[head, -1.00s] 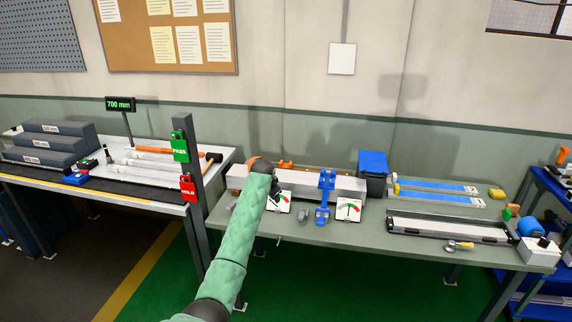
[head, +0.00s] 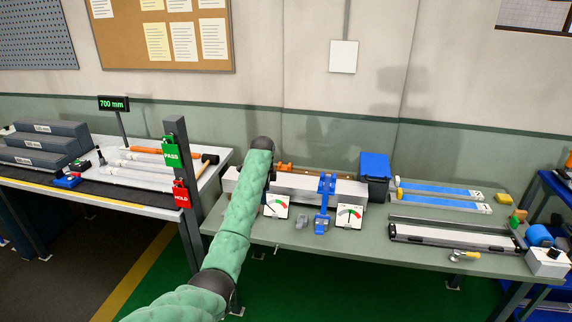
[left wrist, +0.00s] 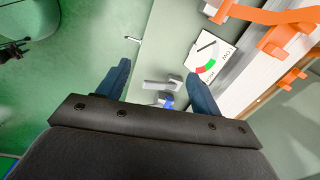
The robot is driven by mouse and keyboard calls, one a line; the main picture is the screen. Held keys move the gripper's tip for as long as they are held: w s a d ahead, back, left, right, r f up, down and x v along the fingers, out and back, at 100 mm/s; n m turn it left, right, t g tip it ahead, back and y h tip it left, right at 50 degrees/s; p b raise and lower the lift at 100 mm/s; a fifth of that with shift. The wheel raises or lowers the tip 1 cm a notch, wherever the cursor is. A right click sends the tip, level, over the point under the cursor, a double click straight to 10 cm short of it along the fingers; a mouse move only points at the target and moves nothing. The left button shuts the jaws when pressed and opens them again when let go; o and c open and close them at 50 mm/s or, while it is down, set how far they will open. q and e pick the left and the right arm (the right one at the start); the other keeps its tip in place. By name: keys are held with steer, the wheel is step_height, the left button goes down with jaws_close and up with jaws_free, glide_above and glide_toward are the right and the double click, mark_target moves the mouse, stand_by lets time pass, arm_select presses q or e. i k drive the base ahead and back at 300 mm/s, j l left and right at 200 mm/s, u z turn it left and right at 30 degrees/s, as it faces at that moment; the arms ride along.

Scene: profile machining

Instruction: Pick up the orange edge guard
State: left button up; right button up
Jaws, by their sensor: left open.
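Orange pieces show at the long pale metal profile (head: 340,190): one behind it (head: 286,167) in the head view. In the left wrist view a large orange bar (left wrist: 268,14) and an orange hooked clip (left wrist: 290,78) lie at the upper right, along the profile. I cannot tell for sure which is the edge guard. My left gripper (left wrist: 160,70) is open, its two dark fingers apart over the bench with nothing held. A small grey part (left wrist: 162,87) shows between the fingers, below them. The orange pieces are right of the fingers. In the head view my arm hides the gripper.
A PASS sign post (head: 172,152) rises left of my arm. The green bench front is partly clear.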

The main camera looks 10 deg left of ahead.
mark_target(285, 167)
steer(key=i, duration=1.75)
